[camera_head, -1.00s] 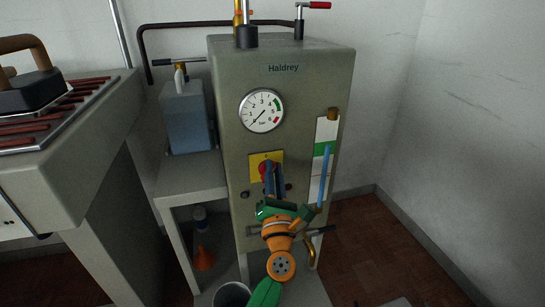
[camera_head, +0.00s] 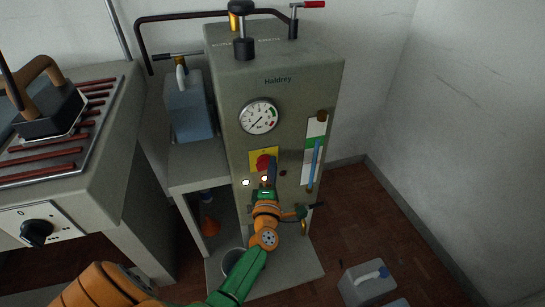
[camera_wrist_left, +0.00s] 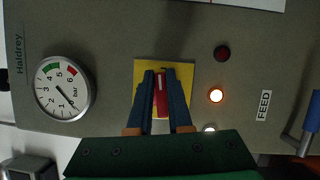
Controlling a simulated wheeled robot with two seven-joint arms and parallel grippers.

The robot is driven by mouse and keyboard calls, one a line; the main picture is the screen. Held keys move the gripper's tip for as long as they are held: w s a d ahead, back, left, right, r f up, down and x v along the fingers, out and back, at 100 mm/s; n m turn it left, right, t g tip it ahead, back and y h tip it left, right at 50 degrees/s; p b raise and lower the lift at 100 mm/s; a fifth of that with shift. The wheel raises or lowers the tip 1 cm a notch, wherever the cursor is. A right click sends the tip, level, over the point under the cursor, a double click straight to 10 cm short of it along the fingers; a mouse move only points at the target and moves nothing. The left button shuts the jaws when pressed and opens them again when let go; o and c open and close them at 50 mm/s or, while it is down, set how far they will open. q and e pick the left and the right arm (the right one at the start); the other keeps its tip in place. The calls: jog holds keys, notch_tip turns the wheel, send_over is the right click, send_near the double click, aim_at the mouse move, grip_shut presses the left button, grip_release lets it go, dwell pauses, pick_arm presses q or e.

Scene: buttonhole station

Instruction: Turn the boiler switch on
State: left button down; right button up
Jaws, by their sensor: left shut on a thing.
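The boiler (camera_head: 290,90) is a grey cabinet marked Haldrey. Its switch is a red knob (camera_head: 263,162) on a yellow plate (camera_head: 255,155). My left gripper (camera_head: 271,168) is at the knob, its dark blue fingers shut on it. In the left wrist view the gripper (camera_wrist_left: 162,90) has one finger on each side of the red knob (camera_wrist_left: 161,95), over the yellow plate (camera_wrist_left: 148,70). An amber lamp (camera_wrist_left: 216,95) is lit, and a white lamp (camera_wrist_left: 209,128) glows partly behind the gripper. A dark red lamp (camera_wrist_left: 222,53) is unlit. My right gripper is not in view.
A pressure gauge (camera_head: 259,117) is above the switch, its needle near the low end. A sight glass (camera_head: 315,148) is on the right. A blue-grey jug (camera_head: 188,108) stands on the left shelf. An iron (camera_head: 48,105) rests on the table at left.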

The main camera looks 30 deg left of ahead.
pick_arm(q)
jog(key=shift+f+m+g+p, duration=0.1)
jog(key=shift+m+g+p, duration=0.3)
jog(key=shift+m+p, duration=0.55)
jog(key=c, duration=0.8)
grip_release()
jog(key=shift+c, duration=0.2)
jog(key=p+v, duration=0.1)
jog(key=v, duration=0.6)
